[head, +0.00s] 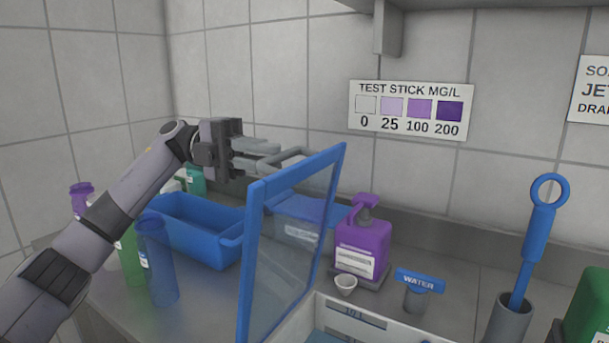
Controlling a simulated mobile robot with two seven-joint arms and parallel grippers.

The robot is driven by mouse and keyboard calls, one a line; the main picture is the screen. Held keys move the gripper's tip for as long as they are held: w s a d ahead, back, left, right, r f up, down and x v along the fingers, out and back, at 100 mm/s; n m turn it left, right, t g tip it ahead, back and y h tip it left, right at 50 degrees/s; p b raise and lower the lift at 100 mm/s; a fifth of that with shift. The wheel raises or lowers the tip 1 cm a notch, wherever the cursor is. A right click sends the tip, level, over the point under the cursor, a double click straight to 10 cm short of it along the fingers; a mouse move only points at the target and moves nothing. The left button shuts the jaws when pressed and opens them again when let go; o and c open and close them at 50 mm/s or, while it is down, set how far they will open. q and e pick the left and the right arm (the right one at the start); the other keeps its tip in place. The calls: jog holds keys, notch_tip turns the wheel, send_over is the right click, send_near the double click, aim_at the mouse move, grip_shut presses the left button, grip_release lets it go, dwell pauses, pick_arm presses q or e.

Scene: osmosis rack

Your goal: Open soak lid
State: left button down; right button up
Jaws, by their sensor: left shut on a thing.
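The soak lid (246,275) is a clear panel in a blue frame. It stands raised and steeply tilted at the left side of a pale tub (400,325), whose lower part is cut off by the picture's bottom edge. My left gripper (282,155) is at the lid's upper left side, shut on its grey handle (293,152). The exact finger contact is small and partly hidden. My right gripper is not in view.
A blue bin (195,232) and several coloured bottles stand left on the steel counter. A blue brush (538,235) stands right. A bracket (388,28) hangs above.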

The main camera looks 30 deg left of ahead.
pick_arm(q)
jog(key=a+h, duration=0.2)
jog(key=a, duration=0.4)
jog(key=shift+a+f+h+b, duration=0.3)
jog(key=shift+a+f+b, duration=0.1)
jog(key=shift+f, duration=0.05)
jog(key=c, duration=1.1)
grip_release()
jog(key=shift+f, duration=0.1)
jog(key=v, duration=0.7)
